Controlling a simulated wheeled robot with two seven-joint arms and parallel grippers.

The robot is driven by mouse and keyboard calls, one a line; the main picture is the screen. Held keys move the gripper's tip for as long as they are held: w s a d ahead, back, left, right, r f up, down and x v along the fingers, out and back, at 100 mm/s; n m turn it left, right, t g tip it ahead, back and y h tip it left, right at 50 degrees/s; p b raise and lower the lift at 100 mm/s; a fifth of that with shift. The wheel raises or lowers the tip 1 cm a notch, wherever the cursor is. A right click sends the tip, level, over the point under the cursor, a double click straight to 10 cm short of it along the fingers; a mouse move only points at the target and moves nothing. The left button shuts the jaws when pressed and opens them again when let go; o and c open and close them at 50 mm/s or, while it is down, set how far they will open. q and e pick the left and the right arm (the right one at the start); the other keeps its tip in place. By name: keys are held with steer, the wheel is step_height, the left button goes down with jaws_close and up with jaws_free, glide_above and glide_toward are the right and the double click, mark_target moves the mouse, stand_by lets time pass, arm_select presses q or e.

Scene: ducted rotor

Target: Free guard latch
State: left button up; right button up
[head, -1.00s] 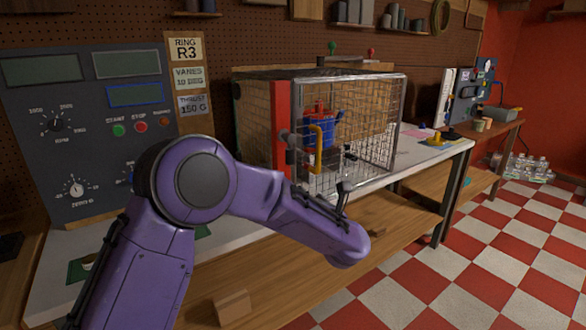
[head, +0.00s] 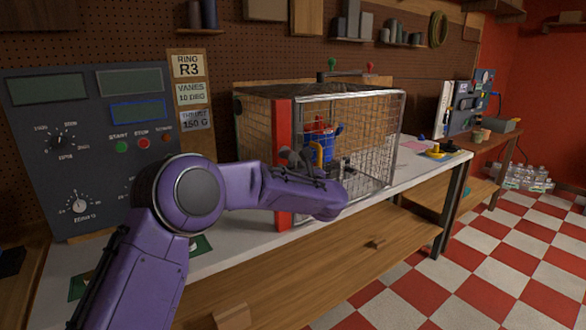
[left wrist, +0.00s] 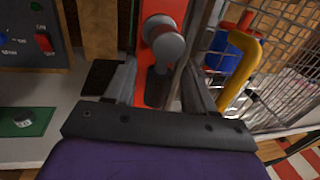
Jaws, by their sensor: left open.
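The guard is a wire-mesh cage (head: 375,125) on the bench, with a red upright post (head: 283,120) at its front left corner. In the left wrist view a grey round latch knob (left wrist: 166,42) sits on the red post (left wrist: 150,85). My left gripper (head: 303,163) is at the post in the head view, partly hidden by its own wrist. In the left wrist view its open fingers (left wrist: 160,88) lie either side of the post, just below the knob; contact cannot be told. My right gripper is not in view.
A blue and red rotor unit (head: 319,140) is inside the cage. A grey control panel (head: 100,185) stands left of the cage. The white bench top (head: 415,165) has some clear room right of the cage, with yellow items farther along.

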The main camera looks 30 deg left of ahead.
arm_select(q)
jaws_close()
